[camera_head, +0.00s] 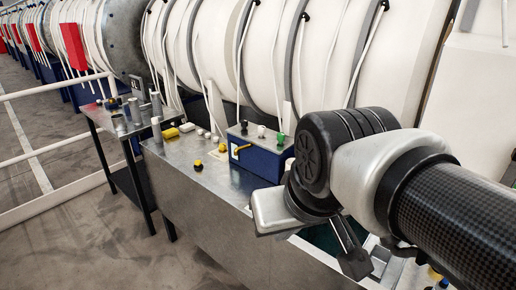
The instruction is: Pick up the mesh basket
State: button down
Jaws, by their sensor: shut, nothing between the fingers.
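I cannot make out a mesh basket in the head view; my arm hides part of the bench and the area at the lower right. My gripper (354,262) is at the lower middle right, below the black wrist, pointing down. Its dark fingers are shut and hold nothing I can see. A dark green patch shows just behind the fingers, mostly covered, and I cannot tell what it is.
A metal bench (190,172) holds a blue box (262,155) with knobs, yellow pieces (170,133) and small knobs. A side table (98,112) carries grey cylinders. Large white spools (270,50) stand behind. A white rail (55,150) crosses the left; grey floor (90,245) is open.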

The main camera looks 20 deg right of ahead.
aim_at(379, 257)
jog(key=z, duration=1.55)
jog(key=i+j+z, duration=0.3)
jog(key=j, duration=0.15)
